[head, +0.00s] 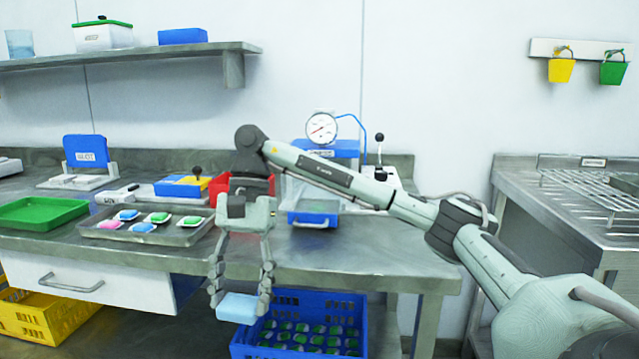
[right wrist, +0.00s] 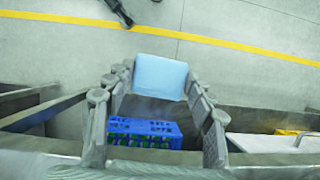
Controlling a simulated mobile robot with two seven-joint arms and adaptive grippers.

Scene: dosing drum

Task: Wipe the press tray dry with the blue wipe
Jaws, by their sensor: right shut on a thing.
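The light blue wipe (head: 238,309) is a small folded pad. My right gripper (head: 240,290) is shut on it and holds it in front of the bench's front edge, above floor level and near the blue crate. In the right wrist view the wipe (right wrist: 160,77) sits between the fingertips of my right gripper (right wrist: 158,90). The press tray (head: 312,219) looks like the blue drawer-like tray with a handle at the base of the blue press (head: 335,149), right of and behind the wipe. My right arm hides part of the press. My left gripper is out of view.
A grey tray (head: 110,236) with several coloured packs and a green tray (head: 40,228) stand on the bench left. A blue crate (head: 362,335) of green-and-white items is below the bench.

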